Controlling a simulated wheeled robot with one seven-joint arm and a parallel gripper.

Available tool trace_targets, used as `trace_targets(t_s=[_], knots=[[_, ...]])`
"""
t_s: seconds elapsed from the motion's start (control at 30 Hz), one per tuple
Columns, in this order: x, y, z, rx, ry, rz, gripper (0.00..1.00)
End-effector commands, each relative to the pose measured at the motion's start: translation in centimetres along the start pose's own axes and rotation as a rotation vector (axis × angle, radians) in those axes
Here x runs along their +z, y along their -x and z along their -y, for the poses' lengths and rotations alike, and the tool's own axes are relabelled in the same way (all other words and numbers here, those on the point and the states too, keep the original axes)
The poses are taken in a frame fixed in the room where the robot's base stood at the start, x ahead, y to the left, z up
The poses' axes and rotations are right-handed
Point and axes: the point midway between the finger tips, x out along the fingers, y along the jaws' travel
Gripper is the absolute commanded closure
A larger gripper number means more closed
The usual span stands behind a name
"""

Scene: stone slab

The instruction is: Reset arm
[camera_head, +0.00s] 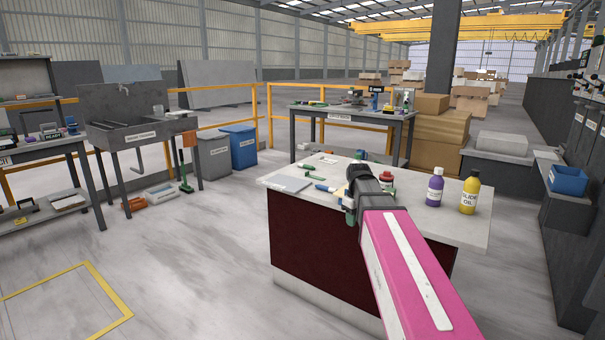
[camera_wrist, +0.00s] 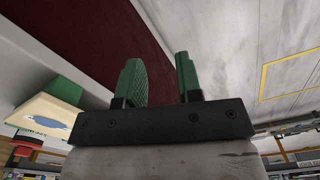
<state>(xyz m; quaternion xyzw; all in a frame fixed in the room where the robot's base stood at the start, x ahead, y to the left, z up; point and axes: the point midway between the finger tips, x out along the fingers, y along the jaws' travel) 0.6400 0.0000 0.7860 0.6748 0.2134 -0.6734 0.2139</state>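My gripper (camera_head: 350,212) is at the end of my pink arm, by the near edge of the stone-topped counter (camera_head: 470,228). Black wrist parts hide most of it in the head view. In the wrist view my gripper (camera_wrist: 160,82) shows two green fingers standing apart with a clear gap. Nothing is held between them. Behind the fingers are the counter's dark red front panel (camera_wrist: 85,35) and the grey floor (camera_wrist: 230,50). A cream block with a green part (camera_wrist: 45,115) shows at the left of the wrist view, apart from the fingers.
A purple bottle (camera_head: 435,188) and a yellow oil bottle (camera_head: 469,193) stand on the counter, right of my arm. A red-and-white container (camera_head: 386,180) is close beside my wrist. A grey flat sheet (camera_head: 290,184) lies at left. Open floor (camera_head: 190,265) lies left of the counter.

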Motion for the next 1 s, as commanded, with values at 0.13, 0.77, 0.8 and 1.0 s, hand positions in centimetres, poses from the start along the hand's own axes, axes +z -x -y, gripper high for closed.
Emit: trace_targets(t_s=[0.13,0.77,0.8,1.0], knots=[[2.6,-5.3,1.9,-0.002,-0.117,0.003,0.67],[12.6,-20.3,8.9,0.001,-0.573,-0.002,0.67],[12.9,-20.6,9.1,0.001,-0.588,-0.002,0.67],[13.4,-21.3,9.4,0.002,-0.617,-0.005,0.67]])
